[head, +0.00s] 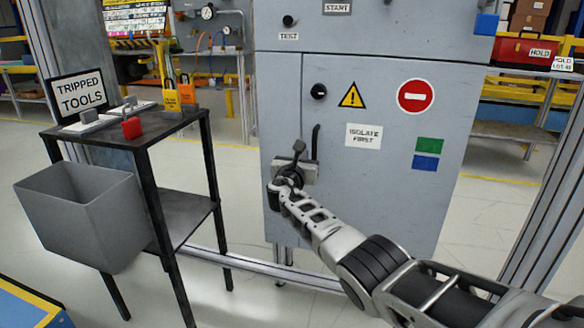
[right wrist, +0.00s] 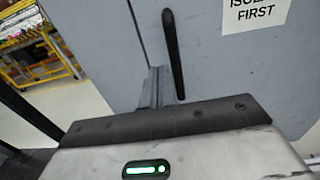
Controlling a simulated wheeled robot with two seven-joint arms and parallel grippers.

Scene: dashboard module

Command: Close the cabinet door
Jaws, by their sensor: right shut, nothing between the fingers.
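The cabinet door (head: 385,165) is a grey panel with a warning triangle, a red no-entry sign and an "ISOLATE FIRST" label. A seam runs down its left side; it looks nearly flush with the frame, and I cannot tell if a small gap is left. Its black upright handle (head: 316,141) is near the left edge and also shows in the right wrist view (right wrist: 172,55). My right gripper (head: 302,165) is shut and empty, at the door's left edge just below the handle. Contact with the door is unclear. My left gripper is not in view.
A black stand (head: 205,160) with a "TRIPPED TOOLS" sign (head: 78,92), padlocks and a grey bin (head: 85,215) stands left of the cabinet. A metal rail (head: 270,268) runs low in front. A grey post (head: 545,200) is at the right.

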